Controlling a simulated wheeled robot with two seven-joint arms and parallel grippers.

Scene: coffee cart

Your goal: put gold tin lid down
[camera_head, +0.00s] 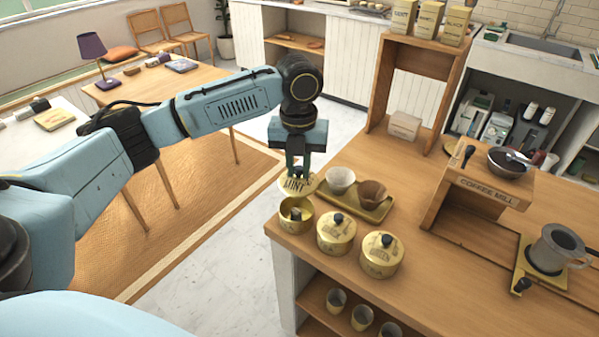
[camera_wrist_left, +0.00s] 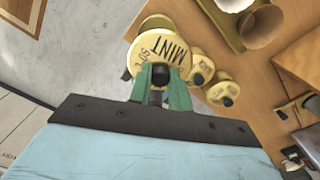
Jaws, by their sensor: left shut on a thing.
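The gold tin lid (camera_head: 299,184), marked MINT, is held in my left gripper (camera_head: 297,165) above the counter's left edge. It also shows in the left wrist view (camera_wrist_left: 160,50), between the green fingertips (camera_wrist_left: 158,82), which are shut on its knob. The open gold tin (camera_head: 296,217) stands just below and in front of the lid, with something dark inside. In the wrist view the lid hides most of this tin. Two lidded gold tins, one in the middle (camera_head: 336,232) and one to the right (camera_head: 381,254), stand beside it. My right gripper is not in view.
A gold tray (camera_head: 367,211) with a white bowl (camera_head: 341,180) and a brown cup (camera_head: 372,193) lies right of the lid. The coffee mill (camera_head: 484,188) and a grey metal mug (camera_head: 556,249) stand further right. The counter (camera_head: 440,270) is bare right of the tins.

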